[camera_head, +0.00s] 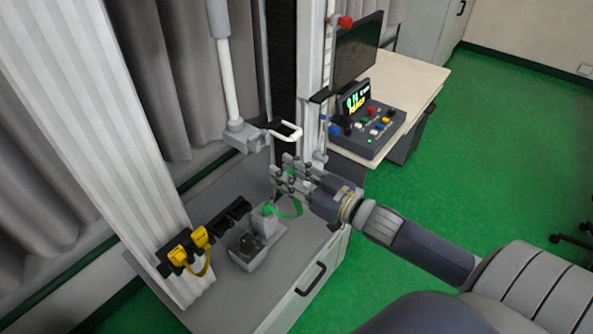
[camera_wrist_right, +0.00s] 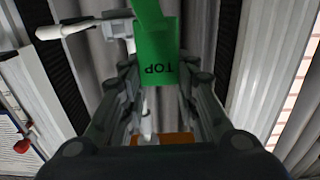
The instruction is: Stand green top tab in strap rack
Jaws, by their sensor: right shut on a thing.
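My right gripper (camera_head: 283,180) is shut on the green top tab, above the grey cabinet top. In the right wrist view the green tab (camera_wrist_right: 158,55) shows between the fingers of the gripper (camera_wrist_right: 157,85), its black TOP lettering upside down. In the head view a green strap (camera_head: 290,213) curves below the fingers, with a green end (camera_head: 267,208) over a grey fixture. The black strap rack (camera_head: 236,212) is left of my gripper, apart from it. Yellow tabs (camera_head: 200,237) sit in its near left part; its right part looks empty. My left gripper is out of view.
A grey block-like fixture (camera_head: 248,251) stands on the cabinet top (camera_head: 221,291) below my gripper. A white hook (camera_head: 287,131) on the tower is just above the fingers. A control box (camera_head: 366,128) and monitor stand on the desk behind. A ribbed pale column (camera_head: 95,140) borders the rack.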

